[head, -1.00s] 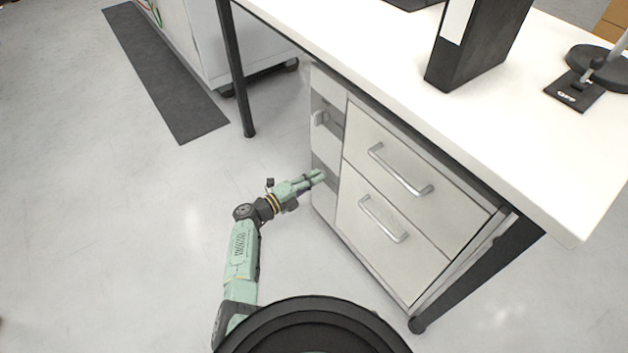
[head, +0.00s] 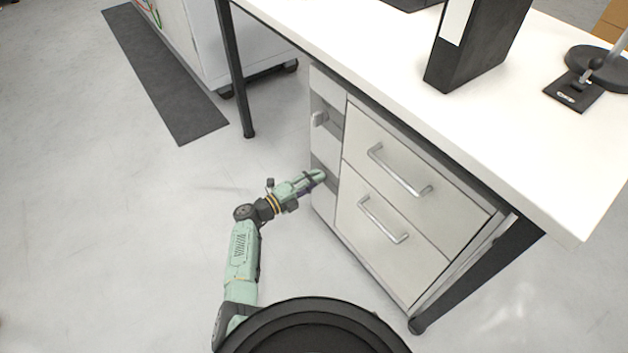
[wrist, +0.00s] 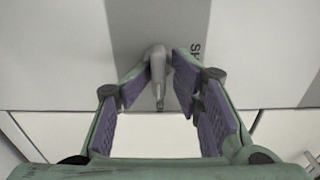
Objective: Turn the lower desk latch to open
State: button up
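The desk drawer cabinet (head: 326,148) stands under the white desk. The lower latch is hidden behind my gripper (head: 320,175) in the head view. In the wrist view, the lower latch (wrist: 157,77) is a small grey lever on a darker grey panel strip. My gripper (wrist: 164,78) has its purple-padded fingers on both sides of the latch, open around it. The latch lies close to the left finger, with a visible gap on the right; contact on the left is unclear. The upper latch (head: 319,118) is a grey knob above, on the same cabinet side.
Two drawers with bar handles, upper (head: 400,172) and lower (head: 383,222), face right of the latch panel. The white desktop (head: 400,55) overhangs the cabinet. A black desk leg (head: 236,80) stands to the left. The floor left of my arm is clear.

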jog(key=shift+s+d, duration=0.1)
jog(key=s+a+n+p, duration=0.3)
jog(key=s+a+n, duration=0.3)
jog(key=n, duration=1.2)
jog(key=a, duration=0.3)
jog(key=shift+a+r, duration=0.15)
dwell(0.3)
